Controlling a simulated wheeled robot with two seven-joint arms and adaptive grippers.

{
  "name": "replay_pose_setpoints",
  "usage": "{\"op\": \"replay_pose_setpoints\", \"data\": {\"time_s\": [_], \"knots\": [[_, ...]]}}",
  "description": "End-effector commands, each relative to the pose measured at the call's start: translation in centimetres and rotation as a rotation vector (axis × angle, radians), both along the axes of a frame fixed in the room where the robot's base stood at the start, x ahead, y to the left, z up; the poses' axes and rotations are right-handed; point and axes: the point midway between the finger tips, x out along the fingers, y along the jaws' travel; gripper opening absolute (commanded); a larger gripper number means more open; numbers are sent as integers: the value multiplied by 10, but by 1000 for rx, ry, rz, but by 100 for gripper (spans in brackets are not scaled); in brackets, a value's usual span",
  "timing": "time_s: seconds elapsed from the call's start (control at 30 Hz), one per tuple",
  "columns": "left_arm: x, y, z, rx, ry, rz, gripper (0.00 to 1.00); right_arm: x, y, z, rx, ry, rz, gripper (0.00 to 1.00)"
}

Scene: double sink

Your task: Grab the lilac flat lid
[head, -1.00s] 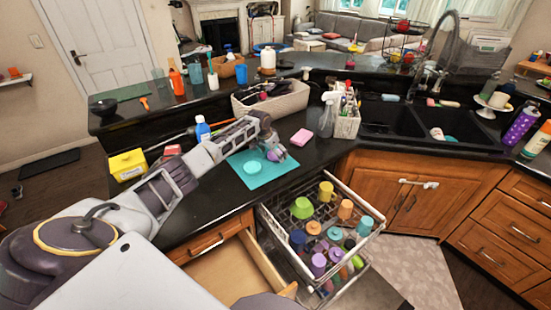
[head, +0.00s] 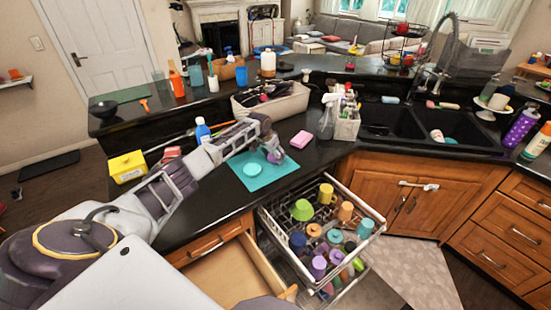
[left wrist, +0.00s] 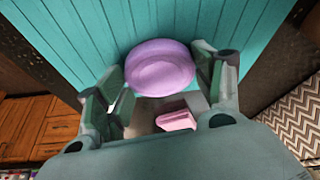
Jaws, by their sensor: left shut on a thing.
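The lilac flat lid (left wrist: 160,68) is round and shows in the left wrist view between the fingers of my left gripper (left wrist: 160,92). In the head view my left gripper (head: 274,155) is over the right back part of the teal mat (head: 262,183), shut on the lid. The lid is small and partly hidden by the fingers in the head view. My right gripper is not in view.
A round teal lid (head: 253,169) lies on the mat. A pink sponge (head: 302,139) lies to the right. A pulled-out dish rack (head: 372,210) with several colourful cups stands in front of the counter, beside an open drawer (head: 235,275). A basket (head: 272,105) stands behind.

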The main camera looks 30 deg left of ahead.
Motion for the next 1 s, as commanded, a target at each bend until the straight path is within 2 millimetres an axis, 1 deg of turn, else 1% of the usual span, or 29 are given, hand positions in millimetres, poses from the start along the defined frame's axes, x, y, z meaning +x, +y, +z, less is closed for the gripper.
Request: {"op": "replay_pose_setpoints", "data": {"time_s": [0.37, 0.57, 0.87, 0.97, 1.0], "knots": [[0, 0, 1, 0, 0, 0, 48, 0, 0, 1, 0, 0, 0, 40], [0, 0, 6, 0, 0, 0, 48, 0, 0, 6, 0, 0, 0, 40], [0, 0, 23, 0, 0, 0, 48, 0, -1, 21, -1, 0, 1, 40], [0, 0, 31, -1, -1, 0, 48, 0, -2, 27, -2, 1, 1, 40], [0, 0, 37, -1, -1, -1, 48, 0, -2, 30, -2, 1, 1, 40]]}}
